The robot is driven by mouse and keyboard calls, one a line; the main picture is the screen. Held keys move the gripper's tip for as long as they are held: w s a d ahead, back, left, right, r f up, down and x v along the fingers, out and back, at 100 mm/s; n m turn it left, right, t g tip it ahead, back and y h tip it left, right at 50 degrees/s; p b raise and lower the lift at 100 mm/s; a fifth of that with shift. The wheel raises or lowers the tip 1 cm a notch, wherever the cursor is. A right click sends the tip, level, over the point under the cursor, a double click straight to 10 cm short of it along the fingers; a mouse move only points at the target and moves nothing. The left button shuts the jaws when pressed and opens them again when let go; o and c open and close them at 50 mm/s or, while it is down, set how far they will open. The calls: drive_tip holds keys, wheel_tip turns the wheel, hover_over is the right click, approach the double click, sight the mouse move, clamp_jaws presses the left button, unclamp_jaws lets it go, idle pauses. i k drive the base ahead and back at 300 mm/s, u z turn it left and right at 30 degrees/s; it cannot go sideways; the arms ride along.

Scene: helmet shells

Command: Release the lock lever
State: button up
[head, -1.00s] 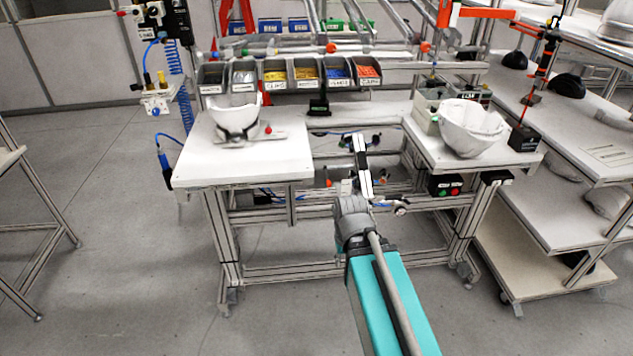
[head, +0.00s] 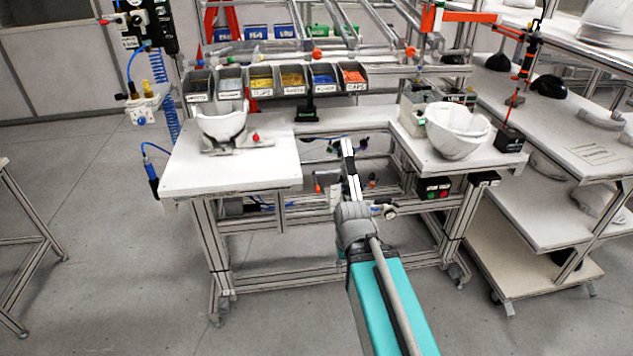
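A white helmet shell (head: 222,125) sits in a dark holder on the left part of the workbench (head: 230,175). A small lever with a red ball knob (head: 256,138) sticks up at the right side of that holder; I take it to be the lock lever. My gripper (head: 347,147) points away from me, over the gap between the bench's left and right tops. It is to the right of the lever and well apart from it. Its fingers are seen from behind and small, so their opening is unclear. I see nothing held in it.
Several small-parts bins (head: 275,82) line the back of the bench. A second white shell (head: 458,130) stands on the right top, beside a grey box (head: 415,95). A hanging tool (head: 515,85) and shelves are farther right.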

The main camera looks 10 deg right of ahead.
sight(318, 189)
drive_tip(key=z, duration=0.05)
drive_tip(key=i, duration=0.9)
drive_tip(key=u, duration=0.05)
